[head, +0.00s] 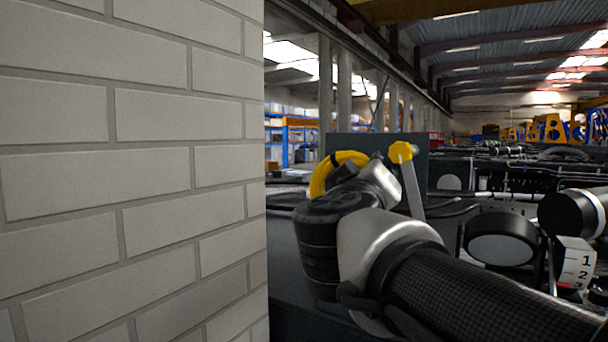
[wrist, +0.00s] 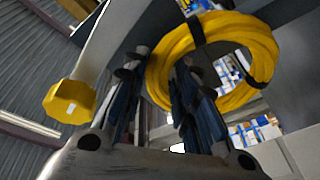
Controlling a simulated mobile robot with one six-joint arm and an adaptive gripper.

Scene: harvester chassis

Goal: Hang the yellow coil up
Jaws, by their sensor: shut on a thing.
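The yellow coil (head: 320,180) is a ring of yellow hose or cable with dark bands, partly hidden behind my arm in the head view. In the wrist view the coil (wrist: 240,28) is large and close. My gripper (wrist: 160,76) has a finger on each side of the coil's left part and is shut on it. A grey bar with a yellow knob (head: 402,152) at its end stands just right of the coil in the head view. In the wrist view the yellow knob (wrist: 70,102) is left of my fingers, apart from the coil.
A white brick wall (head: 130,180) fills the left of the head view. A dark upright panel (head: 342,143) stands behind the coil. Dark chassis parts (head: 500,185) spread to the right. Blue shelving (head: 286,140) is far behind.

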